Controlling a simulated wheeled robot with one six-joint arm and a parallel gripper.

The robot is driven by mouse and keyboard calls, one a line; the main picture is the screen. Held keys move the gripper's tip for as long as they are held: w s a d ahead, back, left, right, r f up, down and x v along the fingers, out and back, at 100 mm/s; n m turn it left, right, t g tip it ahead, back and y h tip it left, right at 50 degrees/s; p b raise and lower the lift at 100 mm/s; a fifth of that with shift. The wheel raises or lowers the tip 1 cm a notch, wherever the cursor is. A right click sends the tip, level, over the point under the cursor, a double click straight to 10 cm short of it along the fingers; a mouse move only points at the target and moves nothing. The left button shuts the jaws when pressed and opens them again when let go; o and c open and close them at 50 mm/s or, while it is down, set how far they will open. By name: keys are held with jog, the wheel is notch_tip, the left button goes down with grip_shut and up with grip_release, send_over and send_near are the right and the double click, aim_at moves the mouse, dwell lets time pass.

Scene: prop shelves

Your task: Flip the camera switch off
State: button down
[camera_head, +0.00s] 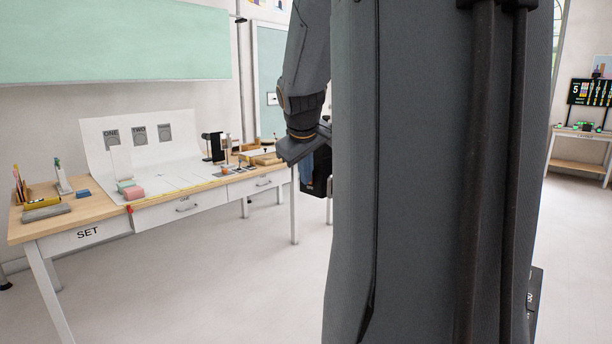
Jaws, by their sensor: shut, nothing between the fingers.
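A dark upright device (215,147), possibly the camera, stands on the wooden table at the right of the white backdrop. It is small and I cannot make out a switch on it. My arm hangs down beside my grey column, in front of the table's right end. The black body of my gripper (317,172) shows below the wrist, partly hidden by the column. It is shut and empty, apart from the table. Its fingertips are not clear.
The table (60,228) holds pencils, pink and green blocks (130,189), and small items near its right end. Drawers (185,208) line its front. My column blocks the middle of the view. Another table (582,134) with a screen stands far right. The left floor is clear.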

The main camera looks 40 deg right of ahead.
jog(key=shift+r, duration=0.1)
jog(key=s+a+r+b, duration=0.3)
jog(key=s+a+r, duration=0.1)
jog(key=a, duration=0.6)
jog(key=shift+s+a+r, duration=0.15)
jog(key=shift+s+r, duration=0.05)
jog(key=shift+r, duration=0.7)
jog(key=a+f+g+y, duration=0.1)
jog(key=a+f+y, duration=0.1)
jog(key=a+f, duration=0.55)
jog(key=a+f+g+y, duration=0.1)
jog(key=a+f, duration=0.4)
jog(key=f, duration=0.5)
jog(key=s+a+f+g+y, duration=0.2)
jog(key=s+a+f, duration=0.7)
jog(key=f, duration=0.5)
jog(key=shift+s+a, duration=0.35)
jog(key=shift+a, duration=0.75)
jog(key=shift+d, duration=0.1)
